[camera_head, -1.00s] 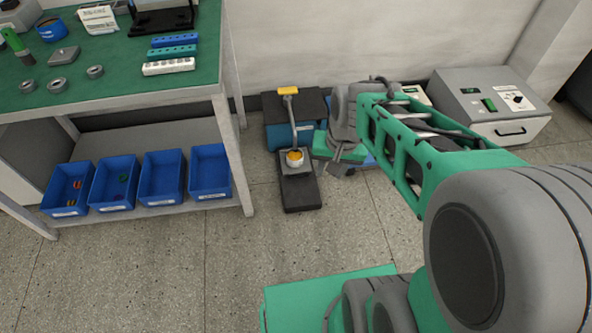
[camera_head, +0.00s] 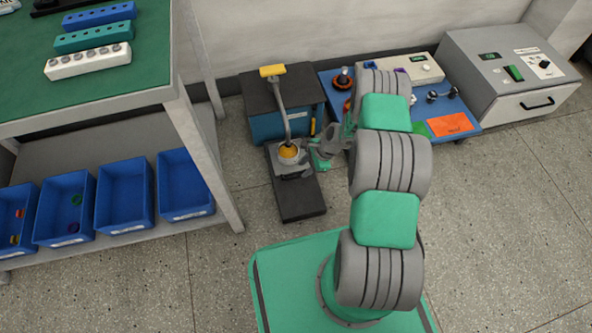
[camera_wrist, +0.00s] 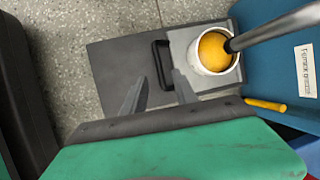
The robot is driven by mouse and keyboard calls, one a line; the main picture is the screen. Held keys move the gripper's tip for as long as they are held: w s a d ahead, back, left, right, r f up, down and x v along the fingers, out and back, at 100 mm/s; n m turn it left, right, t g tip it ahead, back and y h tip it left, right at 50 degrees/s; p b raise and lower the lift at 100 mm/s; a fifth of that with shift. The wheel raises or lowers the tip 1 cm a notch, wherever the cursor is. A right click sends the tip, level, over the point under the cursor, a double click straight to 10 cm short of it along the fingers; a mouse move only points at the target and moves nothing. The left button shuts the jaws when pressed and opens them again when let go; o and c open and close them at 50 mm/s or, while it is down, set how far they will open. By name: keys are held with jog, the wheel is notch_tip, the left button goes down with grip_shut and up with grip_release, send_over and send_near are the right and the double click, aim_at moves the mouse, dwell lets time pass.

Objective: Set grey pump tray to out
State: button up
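The grey pump tray (camera_wrist: 183,45) shows in the wrist view as a light grey plate on a dark base, with a black loop handle (camera_wrist: 154,62) on its left edge. A white cup (camera_wrist: 213,52) with orange content stands on it, under a grey rod. In the head view, the tray (camera_head: 293,172) is in front of the blue pump box (camera_head: 265,127). My gripper (camera_head: 322,160) is low, just right of the tray. In the wrist view, my gripper's two fingers (camera_wrist: 160,78) are apart with nothing between them, near the handle. Contact with the handle cannot be told.
A blue platform (camera_head: 468,132) with several parts lies to the right of the pump box, beside a grey furnace-like box (camera_head: 505,80). A green-topped bench (camera_head: 100,95) with blue bins (camera_head: 125,195) below stands at left. Floor in front of the dark base is clear.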

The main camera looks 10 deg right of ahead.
aim_at(296, 177)
jog(key=b+x, duration=0.2)
jog(key=x, duration=0.4)
jog(key=shift+a+f+b, duration=0.2)
jog(key=shift+f+b, duration=0.15)
jog(key=shift+f, duration=0.05)
grip_shut()
dwell(0.9)
